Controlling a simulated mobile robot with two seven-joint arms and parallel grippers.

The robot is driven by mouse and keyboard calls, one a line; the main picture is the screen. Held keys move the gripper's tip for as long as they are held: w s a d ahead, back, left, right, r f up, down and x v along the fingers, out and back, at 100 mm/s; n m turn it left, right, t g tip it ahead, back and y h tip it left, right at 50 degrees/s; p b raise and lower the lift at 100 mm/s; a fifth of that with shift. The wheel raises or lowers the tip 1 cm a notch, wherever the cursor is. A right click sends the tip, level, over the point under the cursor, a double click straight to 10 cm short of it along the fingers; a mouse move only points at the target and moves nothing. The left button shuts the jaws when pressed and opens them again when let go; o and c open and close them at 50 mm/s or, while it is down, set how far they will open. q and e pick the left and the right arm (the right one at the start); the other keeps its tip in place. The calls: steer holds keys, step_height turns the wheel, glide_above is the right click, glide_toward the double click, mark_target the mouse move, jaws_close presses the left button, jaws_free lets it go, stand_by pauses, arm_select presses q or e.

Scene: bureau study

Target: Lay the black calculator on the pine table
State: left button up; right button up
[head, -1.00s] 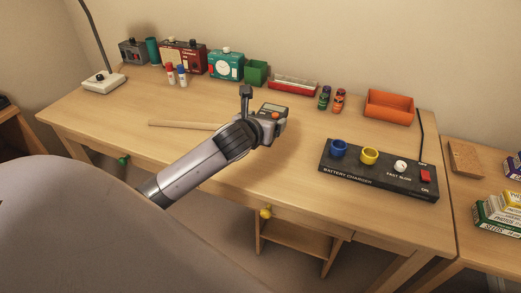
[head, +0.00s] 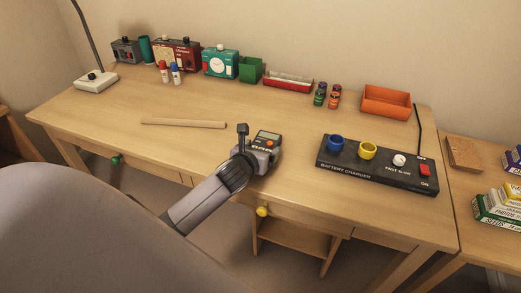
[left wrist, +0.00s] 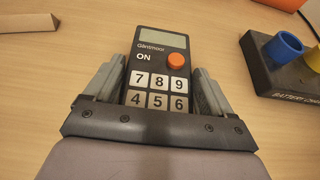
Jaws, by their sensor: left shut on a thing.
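The black calculator (head: 268,136) has a grey display, an orange button and pale number keys. My left gripper (head: 262,150) is shut on it, over the front middle of the large wooden desk (head: 230,100). In the left wrist view the calculator (left wrist: 160,62) sits between the two fingers of the left gripper (left wrist: 158,80), display end pointing away; its lower part is hidden by the gripper. I cannot tell how high it is above the wood. A second wooden table (head: 462,202) stands at the right; I cannot tell which is the pine table. My right gripper is not in view.
A black battery charger (head: 375,178) with blue and yellow cups lies right of the calculator. A wooden stick (head: 184,123) lies to the left. Boxes, small bottles and an orange tray (head: 386,102) line the back. Seed boxes (head: 497,208) stand on the right table.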

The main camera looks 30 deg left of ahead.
arm_select(q)
steer(key=o, duration=1)
steer(key=shift+f, duration=0.1)
steer(key=p+v, duration=0.1)
steer(key=v, duration=0.9)
steer(key=shift+s+p, duration=0.25)
steer(key=shift+p, duration=0.1)
steer(key=shift+s+d+r, duration=0.2)
steer(key=shift+s+r, duration=0.15)
steer(key=shift+s, duration=0.2)
steer(key=shift+s+d, duration=0.1)
steer(key=shift+s, duration=0.1)
steer(key=s+d+f+n+g+h, duration=0.1)
steer(key=s+d+f+n, duration=0.2)
steer(key=n, duration=0.7)
steer(key=s+d+f+n+h, duration=0.2)
steer(key=s+d+f+n, duration=0.2)
steer(key=n, duration=0.6)
steer(key=s+d+f+n+g+h, duration=0.1)
steer(key=s+d+f+n+h, duration=0.1)
steer(key=s+d+f+n, duration=0.2)
steer(key=shift+s+d+f+n+g, duration=0.1)
steer(key=shift+s+f+n, duration=0.55)
steer(key=shift+n, duration=0.55)
steer(key=shift+s+d+f+n+g, duration=0.1)
steer(key=shift+s+f+n, duration=0.3)
steer(key=shift+s+n, duration=0.6)
steer(key=shift+s+d+f+n+g, duration=0.1)
steer(key=shift+s+f+n, duration=0.4)
steer(key=shift+n, duration=0.9)
